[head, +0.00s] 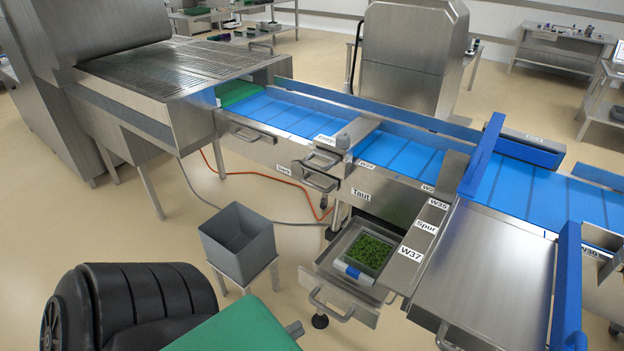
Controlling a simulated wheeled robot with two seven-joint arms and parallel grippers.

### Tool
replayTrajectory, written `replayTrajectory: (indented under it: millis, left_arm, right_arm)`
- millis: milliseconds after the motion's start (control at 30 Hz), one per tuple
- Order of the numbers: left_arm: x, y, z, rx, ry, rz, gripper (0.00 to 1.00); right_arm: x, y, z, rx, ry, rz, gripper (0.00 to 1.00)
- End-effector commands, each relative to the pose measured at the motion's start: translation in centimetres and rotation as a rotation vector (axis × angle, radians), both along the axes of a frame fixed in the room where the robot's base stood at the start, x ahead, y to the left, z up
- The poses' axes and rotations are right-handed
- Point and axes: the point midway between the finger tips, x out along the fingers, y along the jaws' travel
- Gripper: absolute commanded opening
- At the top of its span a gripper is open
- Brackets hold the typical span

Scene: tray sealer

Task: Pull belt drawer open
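Below the blue belt (385,150), a steel front carries a bar handle (320,183), with another bracket just above it; this front looks shut. To its right, under the steel top marked W37, a steel drawer (338,293) stands pulled out, with a bar handle (330,308) on its front. A tray of green pieces (369,252) lies in it. I cannot tell which front is the belt drawer. A small grey tip (293,330) beside my green part at the bottom may belong to my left gripper; its fingers are hidden. It is apart from both handles. My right gripper is not in view.
A grey open bin (238,241) on a stand is left of the open drawer. An orange cable (270,180) lies on the floor behind it. Blue rails (482,155) rise above the belt on the right. Some floor is free between bin and drawer.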

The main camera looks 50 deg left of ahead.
Motion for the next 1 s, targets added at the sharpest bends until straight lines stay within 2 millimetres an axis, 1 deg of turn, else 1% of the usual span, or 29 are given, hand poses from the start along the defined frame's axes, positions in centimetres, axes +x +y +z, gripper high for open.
replayTrajectory:
  millis: [33, 100, 200, 300, 433, 533, 667, 900, 967, 1000]
  left_arm:
    - [-1.0, 0.1, -0.4, 0.000, 0.002, 0.000, 0.36]
    - [-1.9, 0.3, -0.5, 0.000, 0.002, 0.001, 0.36]
    - [-2.8, 0.5, -0.6, 0.001, 0.000, 0.000, 0.36]
    - [-3.3, 0.5, -0.6, 0.001, 0.000, 0.000, 0.36]
    - [-3.4, 0.6, -0.6, 0.001, 0.000, 0.000, 0.36]
    - [-3.4, 0.6, -0.6, 0.001, 0.000, 0.000, 0.36]
    - [-3.4, 0.6, -0.6, 0.001, 0.000, 0.000, 0.36]
    - [-3.3, 0.6, -0.6, 0.000, 0.000, 0.000, 0.36]
    - [-3.3, 0.5, -0.9, -0.009, 0.010, 0.003, 0.36]
    - [-3.2, 0.5, -1.5, -0.028, 0.029, 0.007, 0.36]
  right_arm:
    - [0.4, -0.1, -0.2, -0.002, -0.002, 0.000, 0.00]
    - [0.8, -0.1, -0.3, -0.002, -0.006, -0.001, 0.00]
    - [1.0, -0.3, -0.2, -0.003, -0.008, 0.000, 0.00]
    - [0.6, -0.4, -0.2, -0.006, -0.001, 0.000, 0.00]
    - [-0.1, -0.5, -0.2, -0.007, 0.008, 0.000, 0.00]
    - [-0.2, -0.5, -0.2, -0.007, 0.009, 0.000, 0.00]
    - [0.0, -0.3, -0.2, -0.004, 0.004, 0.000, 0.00]
    - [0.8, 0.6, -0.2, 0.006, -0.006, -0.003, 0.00]
    - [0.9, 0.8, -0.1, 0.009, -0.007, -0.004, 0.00]
    - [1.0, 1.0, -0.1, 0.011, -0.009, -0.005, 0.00]
